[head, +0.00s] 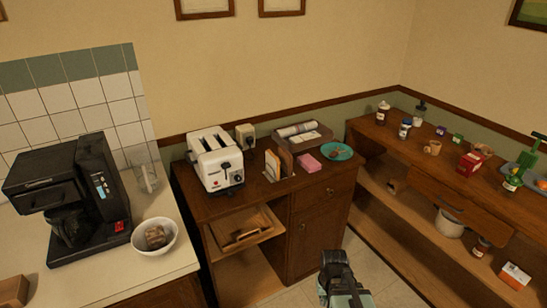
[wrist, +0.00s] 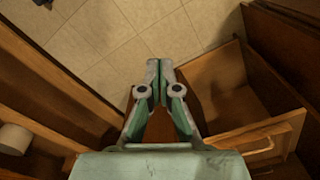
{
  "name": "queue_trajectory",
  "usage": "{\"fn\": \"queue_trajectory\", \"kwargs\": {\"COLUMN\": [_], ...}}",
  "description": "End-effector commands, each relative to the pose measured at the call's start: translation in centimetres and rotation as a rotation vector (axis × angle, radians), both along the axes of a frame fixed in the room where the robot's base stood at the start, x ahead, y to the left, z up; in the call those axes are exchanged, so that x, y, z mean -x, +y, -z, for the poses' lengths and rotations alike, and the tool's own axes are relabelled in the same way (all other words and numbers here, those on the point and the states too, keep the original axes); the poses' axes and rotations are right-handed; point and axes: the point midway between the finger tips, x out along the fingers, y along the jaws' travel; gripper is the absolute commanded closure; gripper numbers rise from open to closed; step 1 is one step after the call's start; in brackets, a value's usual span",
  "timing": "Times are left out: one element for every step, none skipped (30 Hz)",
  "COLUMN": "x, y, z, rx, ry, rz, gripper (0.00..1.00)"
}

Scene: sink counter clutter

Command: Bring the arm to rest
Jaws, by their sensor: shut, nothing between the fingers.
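My gripper (head: 337,268) shows at the bottom of the head view, in front of the gap between the wooden cabinet and the long shelf unit, with the tiled floor around it. In the wrist view my gripper (wrist: 159,72) has its two green-grey fingers together at the tips, shut and empty. It points over the bare floor tiles (wrist: 125,32) and touches nothing that I can see. The rest of my arm is mostly out of the head view.
The wooden cabinet (head: 318,220) has an open drawer (head: 247,233) that juts out; a drawer also shows at right in the wrist view (wrist: 255,140). A long shelf unit (head: 395,225) stands at right. A counter with a coffee maker (head: 75,195) and bowl (head: 155,245) is at left.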

Motion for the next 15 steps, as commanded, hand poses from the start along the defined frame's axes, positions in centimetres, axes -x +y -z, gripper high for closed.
{"fn": "queue_trajectory", "kwargs": {"x": [0.9,1.3,1.9,2.4,2.9,3.6,4.2,4.8,5.6,6.4,7.1,8.2,9.1,10.1,11.5], "y": [0.0,0.1,0.1,0.1,0.1,0.1,0.1,0.1,0.1,0.1,0.1,0.1,0.1,0.1,0.1], "z": [1.0,1.5,2.2,2.7,3.2,3.9,4.5,5.1,5.8,6.5,7.1,8.0,8.7,9.5,10.4], "rx": [0.0,0.001,0.001,0.001,0.001,0.002,0.002,0.002,0.002,0.002,0.002,0.002,0.002,0.001,0.002], "ry": [0.021,0.032,0.047,0.059,0.071,0.088,0.1,0.114,0.134,0.15,0.166,0.19,0.209,0.229,0.257], "rz": [0.0,-0.003,-0.005,-0.005,-0.006,-0.007,-0.007,-0.008,-0.008,-0.009,-0.01,-0.01,-0.01,-0.01,-0.011], "gripper": [1.0,1.0,1.0,1.0,1.0,1.0,1.0,1.0,1.0,1.0,1.0,1.0,1.0,1.0,1.0]}}
